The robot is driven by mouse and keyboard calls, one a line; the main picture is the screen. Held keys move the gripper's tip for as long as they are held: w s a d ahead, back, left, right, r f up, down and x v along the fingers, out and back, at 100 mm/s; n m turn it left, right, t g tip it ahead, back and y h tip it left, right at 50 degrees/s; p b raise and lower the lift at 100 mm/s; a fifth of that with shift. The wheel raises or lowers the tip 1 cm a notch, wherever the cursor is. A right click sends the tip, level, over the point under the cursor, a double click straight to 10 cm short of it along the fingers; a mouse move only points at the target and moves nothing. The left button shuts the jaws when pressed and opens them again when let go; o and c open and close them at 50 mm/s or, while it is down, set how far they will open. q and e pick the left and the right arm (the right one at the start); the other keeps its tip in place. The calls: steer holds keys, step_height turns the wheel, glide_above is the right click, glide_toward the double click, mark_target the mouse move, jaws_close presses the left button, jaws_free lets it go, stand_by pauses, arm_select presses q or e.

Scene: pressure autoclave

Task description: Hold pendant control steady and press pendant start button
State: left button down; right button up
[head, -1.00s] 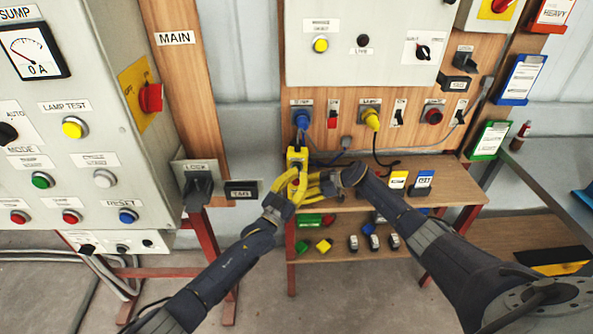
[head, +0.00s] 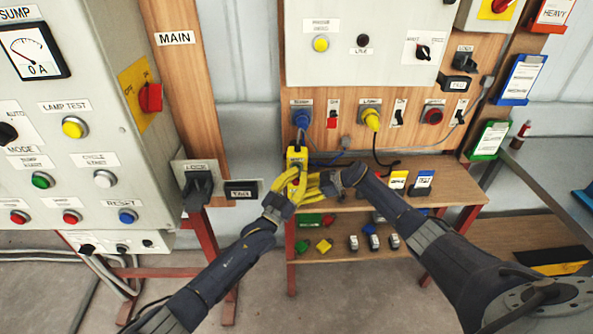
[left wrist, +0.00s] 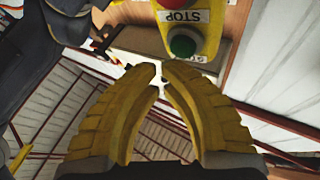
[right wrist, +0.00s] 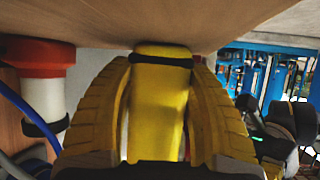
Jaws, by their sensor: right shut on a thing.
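The yellow pendant control (head: 297,154) hangs from a cable in front of the shelf unit. My right gripper (head: 309,186) is shut on the pendant; the right wrist view shows its yellow body (right wrist: 160,100) between both fingers. My left gripper (head: 287,184) is beside the pendant, partly overlapping it in the head view. In the left wrist view its fingers (left wrist: 160,68) are drawn together with nothing between them. The green start button (left wrist: 182,43) is just beyond the fingertips, with the red stop button (left wrist: 174,2) past it. A gap shows between fingertips and green button.
The wooden shelf (head: 445,188) behind carries labelled blocks and cards, with several small items on the lower shelf (head: 335,257). A panel with plugs and switches (head: 430,95) stands above. The grey sump cabinet (head: 95,130) stands at left.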

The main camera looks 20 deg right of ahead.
arm_select(q)
steer(key=shift+w+d, duration=0.45)
steer(key=shift+w, duration=0.4)
stand_by(1.6)
steer(key=shift+s, duration=0.1)
steer(key=shift+s+a, duration=0.55)
steer(key=shift+s, duration=0.3)
steer(key=shift+s, duration=0.1)
steer(key=shift+s+a, duration=0.4)
steer(key=shift+s, duration=0.35)
steer(key=shift+s+a, duration=0.35)
steer(key=shift+s, duration=0.35)
steer(key=shift+s+a, duration=0.4)
steer(key=shift+s, duration=0.35)
arm_select(e)
steer(key=o, duration=0.9)
